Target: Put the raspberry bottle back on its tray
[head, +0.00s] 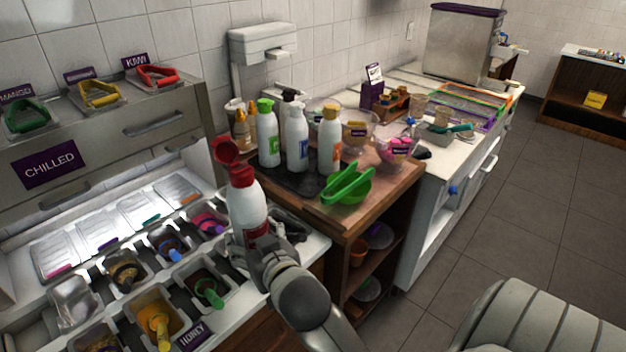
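A white bottle with a red cap and a red label (246,207), which I take as the raspberry bottle, is upright in front of the wooden counter in the head view. Its label is too small to read. My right gripper (257,246) is closed around its lower part, which the fingers partly hide. The dark tray (312,191) lies on the wooden counter behind it. My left gripper is not in view.
Glass bowls (397,150) stand further right. Topping tubs with coloured handles (157,318) fill the chilled unit at the left.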

